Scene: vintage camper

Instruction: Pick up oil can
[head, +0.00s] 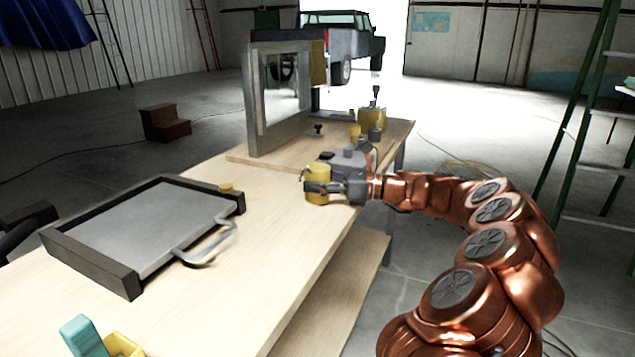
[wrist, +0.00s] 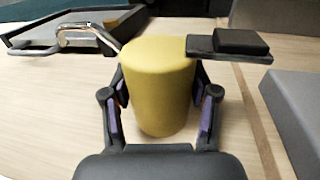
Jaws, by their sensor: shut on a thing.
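A yellow cylindrical can, the oil can (head: 317,182), is near the right edge of the wooden table. My gripper (head: 322,188) is shut on its sides. In the wrist view the can (wrist: 158,85) stands upright between the two fingers of my gripper (wrist: 160,118), one on each side. The can's lower part is partly hidden by the gripper. I cannot tell whether its base touches the table.
A grey tray-like panel with a handle (head: 150,230) lies on the table (head: 270,255) at left. A grey upright frame (head: 252,105) stands behind. A grey box (wrist: 298,115) is right of the can, and a dark flat piece (wrist: 230,48) is by its top. Another yellow container (head: 371,120) stands farther back.

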